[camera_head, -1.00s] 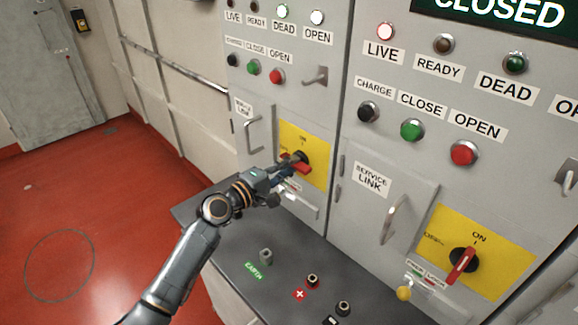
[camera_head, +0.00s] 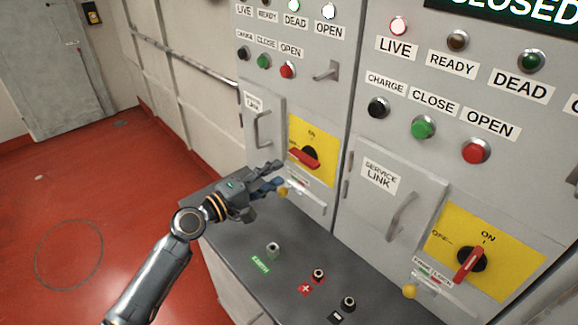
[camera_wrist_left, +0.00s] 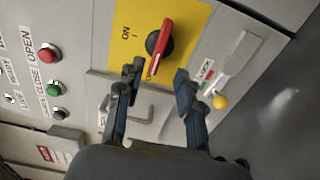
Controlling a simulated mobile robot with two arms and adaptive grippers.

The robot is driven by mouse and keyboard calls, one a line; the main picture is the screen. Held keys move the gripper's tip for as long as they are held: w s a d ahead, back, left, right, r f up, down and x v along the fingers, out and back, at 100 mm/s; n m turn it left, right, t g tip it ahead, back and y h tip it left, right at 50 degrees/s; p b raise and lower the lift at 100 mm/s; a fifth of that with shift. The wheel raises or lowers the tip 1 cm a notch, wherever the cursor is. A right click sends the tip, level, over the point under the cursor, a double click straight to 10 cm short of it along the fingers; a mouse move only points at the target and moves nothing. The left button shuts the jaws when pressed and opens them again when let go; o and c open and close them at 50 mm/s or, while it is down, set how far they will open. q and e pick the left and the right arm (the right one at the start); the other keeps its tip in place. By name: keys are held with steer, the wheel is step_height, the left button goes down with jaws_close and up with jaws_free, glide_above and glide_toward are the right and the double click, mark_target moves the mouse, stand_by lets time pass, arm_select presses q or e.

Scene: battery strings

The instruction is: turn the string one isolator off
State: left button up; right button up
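The left cabinet's isolator has a red handle (camera_head: 304,158) on a yellow plate (camera_head: 325,150). The handle lies crosswise, along the OFF side, not in line with the ON mark. In the left wrist view the red handle (camera_wrist_left: 163,45) lies crosswise to the ON text. My left gripper (camera_head: 278,175) is just left of and below the plate, empty and apart from the handle. In the left wrist view its fingers (camera_wrist_left: 157,76) are spread. The right cabinet's isolator handle (camera_head: 468,264) points along ON. No string number is legible. My right gripper is out of view.
A dark bench (camera_head: 250,232) with several terminals stands below the cabinets. Service link door handles (camera_head: 262,130) stick out beside the left isolator. A yellow knob (camera_wrist_left: 220,101) hangs by a small latch below the plate. Open red floor (camera_head: 120,200) lies to the left.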

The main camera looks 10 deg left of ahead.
arm_select(q)
steer(key=v, duration=0.3)
steer(key=shift+s+a, duration=0.1)
steer(key=shift+s, duration=0.2)
